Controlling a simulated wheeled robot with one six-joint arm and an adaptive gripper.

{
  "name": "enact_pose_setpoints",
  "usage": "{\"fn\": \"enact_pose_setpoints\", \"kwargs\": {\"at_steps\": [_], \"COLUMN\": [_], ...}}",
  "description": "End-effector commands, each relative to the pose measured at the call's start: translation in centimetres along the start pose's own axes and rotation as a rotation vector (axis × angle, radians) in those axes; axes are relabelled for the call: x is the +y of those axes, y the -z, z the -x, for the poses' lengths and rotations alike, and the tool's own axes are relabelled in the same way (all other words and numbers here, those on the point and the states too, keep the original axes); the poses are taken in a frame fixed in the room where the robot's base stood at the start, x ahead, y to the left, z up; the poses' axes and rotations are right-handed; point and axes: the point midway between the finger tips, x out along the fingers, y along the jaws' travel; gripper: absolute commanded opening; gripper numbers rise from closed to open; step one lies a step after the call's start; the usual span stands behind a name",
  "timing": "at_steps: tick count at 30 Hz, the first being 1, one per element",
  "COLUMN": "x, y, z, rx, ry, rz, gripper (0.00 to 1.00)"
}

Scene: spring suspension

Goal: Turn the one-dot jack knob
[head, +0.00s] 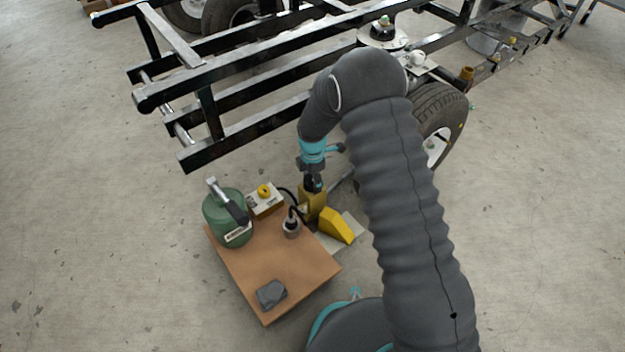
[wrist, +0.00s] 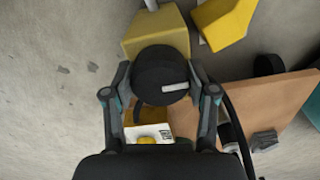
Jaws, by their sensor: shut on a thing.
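A black round knob (wrist: 158,70) with a pale bar mark sits over a yellow jack body (wrist: 155,30) in the wrist view. My gripper (wrist: 160,88) has one finger on either side of the knob and is shut on it. In the head view my gripper (head: 314,178) reaches down onto the top of the yellow jack body (head: 312,204). The knob is mostly hidden by the fingers there. I cannot make out any dots on the knob.
A pale box with a yellow button (head: 264,190) stands beside the jack. A green canister (head: 226,216) and a grey stone (head: 271,294) are on a brown board (head: 270,262). A yellow wedge (head: 337,226) lies to the right. A black frame (head: 235,135) stands behind, with a wheel (head: 445,115).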

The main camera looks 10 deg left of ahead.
Motion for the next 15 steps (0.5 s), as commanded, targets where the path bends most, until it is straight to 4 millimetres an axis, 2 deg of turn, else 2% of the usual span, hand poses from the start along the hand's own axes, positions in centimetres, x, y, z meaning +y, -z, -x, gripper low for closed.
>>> {"fn": "enact_pose_setpoints", "kwargs": {"at_steps": [6, 7, 9, 15], "x": [0.0, 0.0, 0.0, 0.0], "y": [-0.01, -0.01, -0.01, -0.01], "z": [-0.05, -0.05, -0.04, -0.02], "rx": [-0.001, -0.001, -0.001, -0.001], "ry": [0.0, 0.0, 0.0, 0.0], "rz": [0.004, 0.004, 0.004, 0.002], "gripper": [0.22, 0.65, 0.82, 0.82]}}
